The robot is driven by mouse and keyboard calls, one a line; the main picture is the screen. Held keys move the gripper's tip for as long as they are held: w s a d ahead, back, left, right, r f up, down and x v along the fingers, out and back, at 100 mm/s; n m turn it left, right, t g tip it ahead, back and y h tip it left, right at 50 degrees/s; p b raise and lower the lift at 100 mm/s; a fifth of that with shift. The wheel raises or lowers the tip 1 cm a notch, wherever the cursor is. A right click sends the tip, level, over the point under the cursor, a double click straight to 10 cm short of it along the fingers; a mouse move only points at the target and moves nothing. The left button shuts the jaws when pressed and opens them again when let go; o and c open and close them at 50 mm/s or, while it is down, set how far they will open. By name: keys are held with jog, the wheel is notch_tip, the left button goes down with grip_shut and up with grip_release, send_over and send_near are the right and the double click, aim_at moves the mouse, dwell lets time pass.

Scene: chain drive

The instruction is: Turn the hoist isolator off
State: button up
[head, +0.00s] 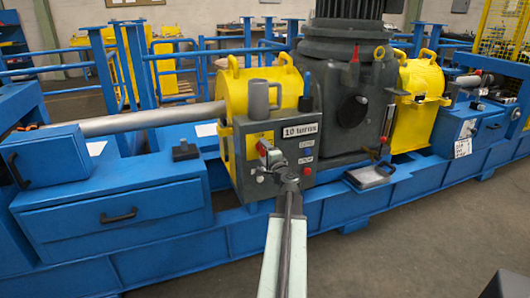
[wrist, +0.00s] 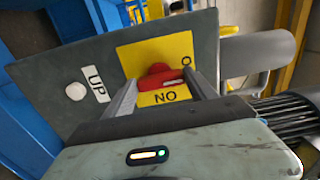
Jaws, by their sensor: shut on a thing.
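The hoist isolator is a red rotary knob (wrist: 160,77) on a yellow plate (wrist: 135,58) in the wrist view. Black lettering that includes "ON" shows on the plate beside the knob. My gripper (wrist: 162,92) has a finger on each side of the knob and is shut on it. In the head view the yellow plate (head: 259,138) is on the upper left of a dark grey control box (head: 240,160). My gripper (head: 272,158) reaches the box's front there and partly covers the knob.
A grey mug (head: 258,97) stands on top of the box. A "10 turns" label (head: 301,130) and push buttons, including a white one marked UP (wrist: 75,91), are near the knob.

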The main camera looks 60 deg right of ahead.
jog(key=o, duration=1.4)
jog(key=shift+c, duration=0.2)
jog(key=v, duration=0.8)
jog(key=shift+w, duration=0.1)
